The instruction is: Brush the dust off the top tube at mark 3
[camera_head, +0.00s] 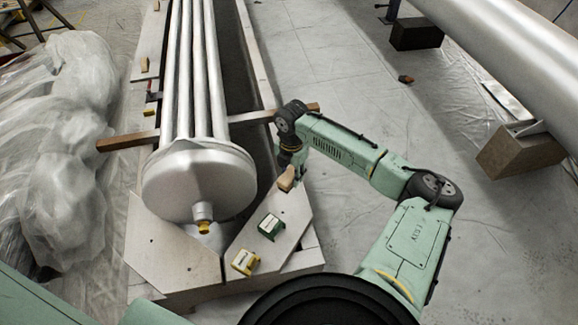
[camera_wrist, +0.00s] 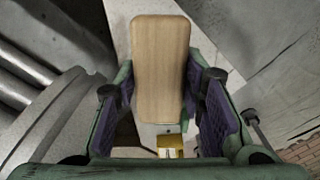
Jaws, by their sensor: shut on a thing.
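A bundle of long silver tubes (camera_head: 202,70) runs away from me and ends in a round metal end plate (camera_head: 199,180) with a brass-tipped stub. No mark 3 or dust can be made out on the tubes. My gripper (camera_head: 289,172) is right of the end plate, low over the pale metal plate (camera_head: 262,240). It is shut on a light wooden block, apparently the brush (camera_head: 286,179). In the wrist view the brush (camera_wrist: 160,70) sits between the purple-padded fingers; its bristles are hidden.
A wooden crossbeam (camera_head: 120,142) passes under the tubes. Crumpled plastic sheeting (camera_head: 60,140) lies left. Sheeted floor (camera_head: 330,65) is mostly clear between.

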